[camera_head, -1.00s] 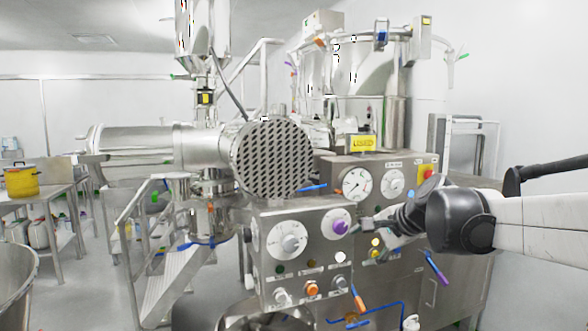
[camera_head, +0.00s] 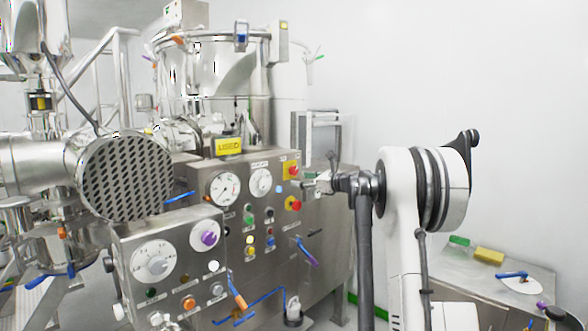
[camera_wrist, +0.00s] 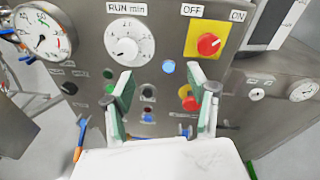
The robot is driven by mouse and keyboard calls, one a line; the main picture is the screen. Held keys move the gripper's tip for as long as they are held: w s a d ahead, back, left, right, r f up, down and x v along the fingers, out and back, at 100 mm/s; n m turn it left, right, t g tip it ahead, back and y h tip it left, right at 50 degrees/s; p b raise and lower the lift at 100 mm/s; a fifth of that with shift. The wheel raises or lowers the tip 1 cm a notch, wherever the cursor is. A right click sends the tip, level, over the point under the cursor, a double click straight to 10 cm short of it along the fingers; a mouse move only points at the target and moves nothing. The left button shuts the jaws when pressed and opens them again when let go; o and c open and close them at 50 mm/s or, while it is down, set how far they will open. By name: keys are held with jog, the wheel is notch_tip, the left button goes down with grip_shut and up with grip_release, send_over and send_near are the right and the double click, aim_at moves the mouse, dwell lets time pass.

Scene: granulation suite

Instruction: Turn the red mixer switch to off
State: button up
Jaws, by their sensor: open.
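The red mixer switch (camera_wrist: 208,44) is a round red knob on a yellow plate, with OFF at its upper left and ON at its upper right. A small pale mark shows on the knob's right part, towards the ON side. In the head view the red switch (camera_head: 294,170) is at the upper right of the steel panel. My gripper (camera_wrist: 160,88) is open and empty, its green-padded fingers pointing at the panel. The switch lies beyond and above the right finger, apart from it. In the head view my gripper (camera_head: 316,182) is just right of the switch.
A second red knob (camera_wrist: 190,103) on yellow sits below the switch, partly behind the right finger. A RUN min dial (camera_wrist: 130,41) and a gauge (camera_wrist: 43,32) are to the left. Coloured buttons and blue-handled valves surround them. A bench (camera_head: 480,275) stands at right.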

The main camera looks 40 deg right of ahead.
aim_at(295, 171)
jog(key=d+m+t, duration=0.2)
jog(key=d+m, duration=0.1)
jog(key=d, duration=0.6)
jog(key=shift+h, duration=0.3)
jog(key=w+p, duration=0.1)
jog(key=w, duration=0.3)
jog(key=w+a+p, duration=0.1)
jog(key=w, duration=0.4)
jog(key=w+a+p, duration=0.1)
jog(key=w, duration=0.3)
jog(key=shift+w+a+f+p, duration=0.15)
jog(key=shift+a+p, duration=0.1)
jog(key=shift+p, duration=0.1)
jog(key=c, duration=1.1)
jog(key=shift+c, duration=0.2)
